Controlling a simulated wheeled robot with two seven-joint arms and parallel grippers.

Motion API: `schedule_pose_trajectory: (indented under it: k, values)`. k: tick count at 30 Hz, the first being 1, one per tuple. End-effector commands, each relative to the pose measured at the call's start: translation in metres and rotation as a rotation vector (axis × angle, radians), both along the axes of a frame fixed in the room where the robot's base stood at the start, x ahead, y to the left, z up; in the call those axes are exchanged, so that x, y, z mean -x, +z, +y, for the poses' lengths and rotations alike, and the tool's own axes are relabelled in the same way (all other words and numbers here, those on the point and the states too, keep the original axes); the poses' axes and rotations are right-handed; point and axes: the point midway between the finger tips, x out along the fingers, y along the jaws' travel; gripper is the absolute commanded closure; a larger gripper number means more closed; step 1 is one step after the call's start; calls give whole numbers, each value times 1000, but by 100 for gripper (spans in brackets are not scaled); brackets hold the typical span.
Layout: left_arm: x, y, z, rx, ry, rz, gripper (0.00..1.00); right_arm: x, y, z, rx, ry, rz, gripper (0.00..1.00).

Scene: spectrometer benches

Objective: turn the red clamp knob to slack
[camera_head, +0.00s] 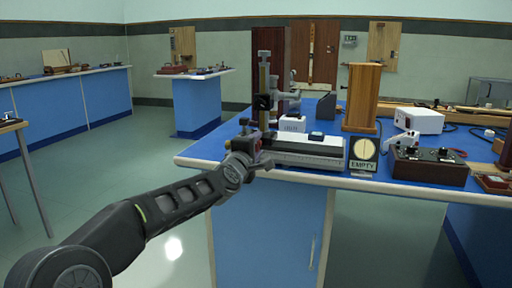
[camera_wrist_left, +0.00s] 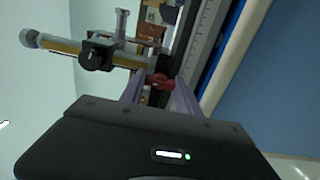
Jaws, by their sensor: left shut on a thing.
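The red clamp knob (camera_wrist_left: 160,80) shows in the left wrist view, low on the upright brass-and-grey stand (camera_wrist_left: 68,46). My left gripper (camera_wrist_left: 159,88) has one finger on each side of the knob and is shut on it. In the head view the stand (camera_head: 264,75) rises at the left end of the blue-topped bench, with a black clamp on its column. My left gripper (camera_head: 256,150) is at its foot there, and the arm and gripper largely hide the knob. My right gripper is not in view.
A long grey-white rail (camera_head: 305,151) lies along the bench's front edge. An EMPTY sign (camera_head: 362,153), a dark control box (camera_head: 430,168), a wooden block (camera_head: 361,97) and a white box (camera_head: 418,119) stand to the right. Open floor lies left of the bench.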

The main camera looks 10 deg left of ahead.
Motion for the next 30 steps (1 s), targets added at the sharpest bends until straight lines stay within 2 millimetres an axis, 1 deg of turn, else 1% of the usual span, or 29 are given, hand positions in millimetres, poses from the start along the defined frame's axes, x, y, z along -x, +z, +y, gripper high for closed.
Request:
schedule_pose_trajectory:
  k: [2,3,10,18,22,26,30]
  values:
    - [0,0,0,3,0,0,100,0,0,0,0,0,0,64]
    - [0,0,0,2,0,1,59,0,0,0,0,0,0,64]
    - [0,0,0,0,0,0,41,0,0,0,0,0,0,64]
    - [1,0,0,0,0,0,40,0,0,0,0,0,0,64]
    - [7,0,1,-1,0,0,40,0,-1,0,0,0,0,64]
    - [23,0,3,-2,2,-1,40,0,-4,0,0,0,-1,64]
    - [48,0,4,-2,1,-1,40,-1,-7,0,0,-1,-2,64]
